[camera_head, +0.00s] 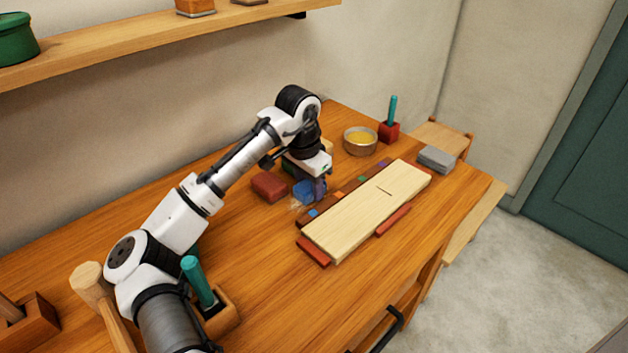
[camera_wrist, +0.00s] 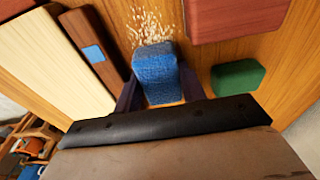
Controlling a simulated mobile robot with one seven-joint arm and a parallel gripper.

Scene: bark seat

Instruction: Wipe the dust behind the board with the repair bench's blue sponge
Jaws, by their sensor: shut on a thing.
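The blue sponge (camera_wrist: 155,70) is held between the fingers of my gripper (camera_wrist: 155,92) in the wrist view. In the head view my gripper (camera_head: 312,186) is low over the bench behind the board, with the blue sponge (camera_head: 303,192) at its fingers. Pale dust (camera_wrist: 148,25) lies on the wood just beyond the sponge in the wrist view; it also shows beside the sponge in the head view (camera_head: 296,205). The pale board (camera_head: 365,215) lies flat on the bench. I cannot tell whether the sponge presses on the wood.
A dark strip with coloured squares (camera_wrist: 95,50) runs along the board's back edge. A red block (camera_head: 269,186) and a green block (camera_wrist: 238,77) lie close to the sponge. A round tin (camera_head: 360,142) and a red holder (camera_head: 388,132) stand farther back.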

